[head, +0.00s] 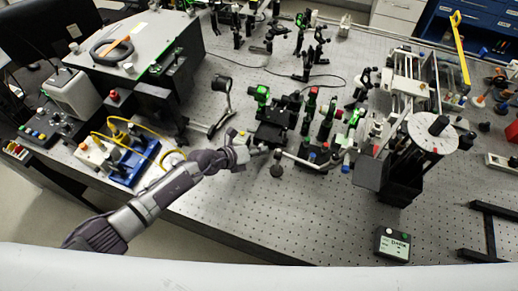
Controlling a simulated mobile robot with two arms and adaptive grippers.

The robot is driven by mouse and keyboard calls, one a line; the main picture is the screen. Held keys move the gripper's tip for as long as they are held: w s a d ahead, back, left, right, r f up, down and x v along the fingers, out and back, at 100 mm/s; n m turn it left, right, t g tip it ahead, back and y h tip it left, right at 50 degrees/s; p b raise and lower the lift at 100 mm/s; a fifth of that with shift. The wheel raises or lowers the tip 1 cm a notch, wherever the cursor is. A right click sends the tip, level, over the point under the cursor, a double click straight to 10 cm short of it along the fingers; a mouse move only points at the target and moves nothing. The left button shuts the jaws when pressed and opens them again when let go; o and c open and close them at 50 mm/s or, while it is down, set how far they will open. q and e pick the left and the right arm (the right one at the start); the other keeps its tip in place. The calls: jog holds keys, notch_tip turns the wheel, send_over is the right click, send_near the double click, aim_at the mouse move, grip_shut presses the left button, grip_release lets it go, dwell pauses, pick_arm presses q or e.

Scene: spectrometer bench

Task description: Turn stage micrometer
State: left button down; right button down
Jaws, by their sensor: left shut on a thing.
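A dark stage (270,135) with a green-lit part on top stands on the perforated bench, near the middle of the head view. A small, light-coloured micrometer (262,149) shows low at the stage's front left. My left gripper (249,151) reaches in from the left at bench height and is shut on the micrometer's end. The fingers hide most of the micrometer, so its scale and angle cannot be read. My right gripper is not in view.
Optic mounts (310,110) crowd the area just right of the stage. A blue tray (128,160) with yellow cables lies left of my forearm. The front bench strip (290,225) is mostly clear.

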pick_arm(q)
jog(key=c, duration=1.1)
grip_release()
jog(key=v, duration=1.2)
